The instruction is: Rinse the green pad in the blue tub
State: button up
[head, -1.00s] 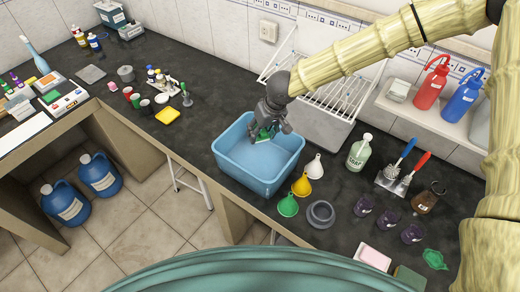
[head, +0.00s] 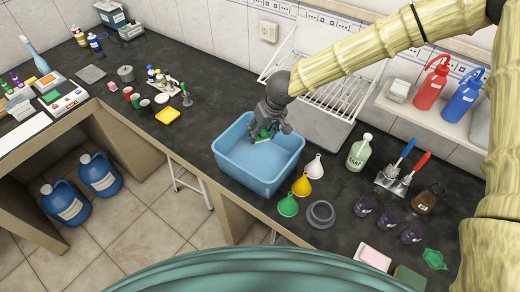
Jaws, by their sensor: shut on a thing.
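The blue tub (head: 260,180) stands on the dark bench near its front edge, in the middle of the head view. My gripper (head: 267,134) points down into the back part of the tub. It is shut on the green pad (head: 264,134), of which only a small part shows between the fingers. The pad is over or inside the tub; its exact height above the tub floor cannot be told. The tub's inside looks light blue, and I cannot tell how much water it holds.
A white drying rack (head: 325,90) stands behind the tub. White, yellow and green funnels (head: 302,186) stand close to its right, with a soap bottle (head: 359,152) beyond. A yellow pad (head: 167,116) lies to the left. The bench just left of the tub is clear.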

jog(key=shift+r, duration=0.15)
jog(key=shift+r, duration=1.9)
